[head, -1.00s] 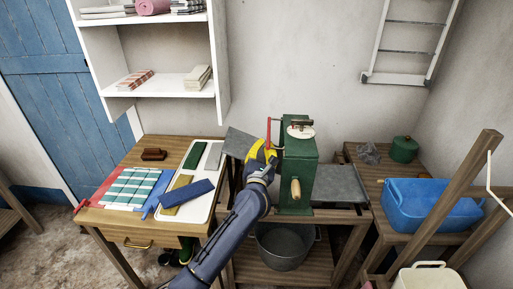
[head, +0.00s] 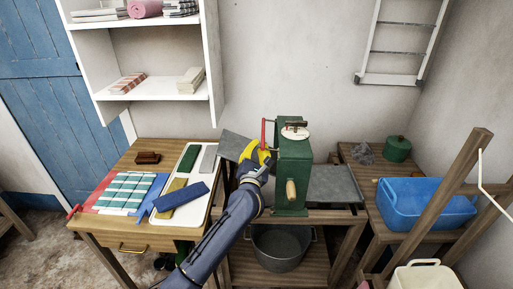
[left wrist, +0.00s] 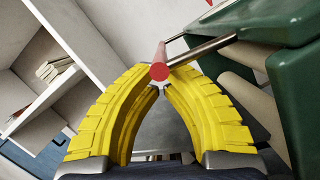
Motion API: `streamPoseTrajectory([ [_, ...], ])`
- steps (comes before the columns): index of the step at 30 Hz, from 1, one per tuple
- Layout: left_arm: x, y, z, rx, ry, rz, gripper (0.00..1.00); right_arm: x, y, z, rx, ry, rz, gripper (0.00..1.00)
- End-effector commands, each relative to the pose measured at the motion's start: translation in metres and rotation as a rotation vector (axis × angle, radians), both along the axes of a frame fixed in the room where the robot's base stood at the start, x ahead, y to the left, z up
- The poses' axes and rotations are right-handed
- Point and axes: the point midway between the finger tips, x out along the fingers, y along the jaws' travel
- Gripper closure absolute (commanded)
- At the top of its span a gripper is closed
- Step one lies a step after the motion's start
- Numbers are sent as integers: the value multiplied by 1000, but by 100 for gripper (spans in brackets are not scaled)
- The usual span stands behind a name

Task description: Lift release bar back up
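The red release bar (head: 263,132) is on the left side of the green mangle (head: 293,172), near its top. In the left wrist view the bar's round red end (left wrist: 159,72) lies at the yellow fingertips, and metal rods run from the bar to the mangle's green frame (left wrist: 275,25). My left gripper (head: 257,153) is left of the mangle, its fingers closed together around the lower end of the bar. The fingertips (left wrist: 160,82) partly hide how the bar sits between them. My right gripper is not in view.
Grey boards (head: 335,185) extend on both sides of the mangle. A metal tub (head: 281,248) stands below. A table with cloths and brushes (head: 165,235) is at left. A blue basin (head: 425,205) and green pot (head: 397,148) stand at right, behind a slanted wooden post (head: 440,190).

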Motion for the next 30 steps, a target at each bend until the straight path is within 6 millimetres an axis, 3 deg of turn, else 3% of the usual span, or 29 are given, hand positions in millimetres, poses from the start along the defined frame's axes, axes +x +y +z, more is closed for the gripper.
streamPoseTrajectory([
  [30,0,-12,5,11,-2,-17,100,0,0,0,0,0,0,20],
])
